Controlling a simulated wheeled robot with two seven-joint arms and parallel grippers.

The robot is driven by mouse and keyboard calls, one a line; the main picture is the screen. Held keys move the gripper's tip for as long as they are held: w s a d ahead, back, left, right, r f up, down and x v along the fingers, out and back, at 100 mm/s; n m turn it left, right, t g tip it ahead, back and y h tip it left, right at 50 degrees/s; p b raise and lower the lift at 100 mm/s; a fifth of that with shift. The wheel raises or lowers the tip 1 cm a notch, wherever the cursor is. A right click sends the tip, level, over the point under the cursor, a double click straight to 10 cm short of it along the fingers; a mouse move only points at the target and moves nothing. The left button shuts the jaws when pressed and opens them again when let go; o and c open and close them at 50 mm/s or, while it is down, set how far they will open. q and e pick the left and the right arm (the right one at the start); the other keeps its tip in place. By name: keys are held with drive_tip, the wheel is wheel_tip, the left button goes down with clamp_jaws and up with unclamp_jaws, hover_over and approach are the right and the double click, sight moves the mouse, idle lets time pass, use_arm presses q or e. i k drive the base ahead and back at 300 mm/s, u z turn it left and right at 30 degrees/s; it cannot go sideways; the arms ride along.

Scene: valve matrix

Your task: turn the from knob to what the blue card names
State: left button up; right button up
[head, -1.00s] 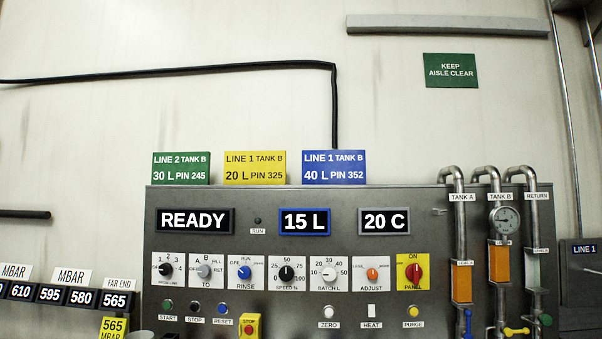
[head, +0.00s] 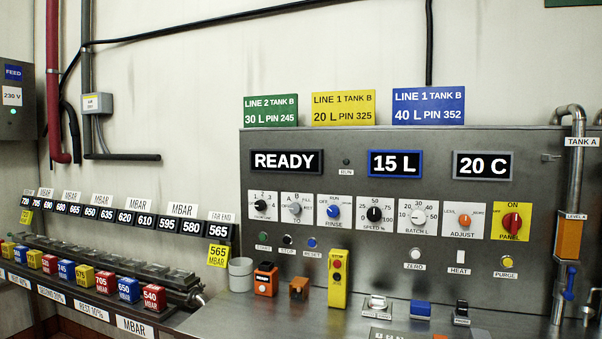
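The blue card (head: 428,106) stands on top of the grey control panel (head: 400,138) and reads LINE 1 TANK B, 40 L, PIN 352. The from knob (head: 261,206) is the black knob at the left end of the panel's knob row, on a white plate with numbers 1 to 4 around it. Its small label is too blurred to read surely, and I cannot tell its pointer's exact setting. The grey TO knob (head: 295,209) sits just right of it. Neither of my grippers is in view.
Green (head: 271,111) and yellow (head: 343,108) cards stand left of the blue one. A yellow stop box (head: 338,278), an orange device (head: 265,281) and a grey cup (head: 241,275) stand on the ledge below the knobs. Pipes rise at right; a row of coloured blocks lies at left.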

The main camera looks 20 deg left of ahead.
sight(261, 204)
drive_tip(key=u, duration=0.5)
drive_tip(key=k, duration=0.6)
drive_tip(key=u, duration=1.4)
drive_tip(key=i, duration=1.1)
drive_tip(key=u, duration=0.35)
drive_tip(key=i, duration=1.65)
drive_tip(key=z, duration=0.8)
